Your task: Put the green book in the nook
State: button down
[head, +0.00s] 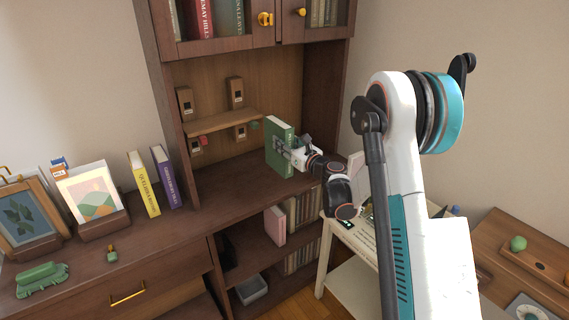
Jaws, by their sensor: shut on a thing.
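The green book (277,140) stands upright in the right part of the open nook (235,176) of the wooden cabinet. My gripper (290,150) is shut on the green book from its right side. The gripper's fingers cover part of the cover. The book's lower edge is close to the nook floor; I cannot tell whether it touches.
A small wall shelf (225,123) with brackets is left of the book. A yellow book (144,184) and a purple book (167,178) stand on the left counter. Upper cabinet doors (225,42) hang above. The nook floor left of the book is clear.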

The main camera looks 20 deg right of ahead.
jog(key=shift+f+b, duration=0.95)
jog(key=shift+f, duration=2.05)
jog(key=c, duration=1.2)
grip_release()
jog(key=shift+s+d, duration=0.1)
jog(key=shift+s, duration=0.25)
jog(key=p+v, duration=0.3)
jog(key=v, duration=0.8)
jog(key=shift+s, duration=0.2)
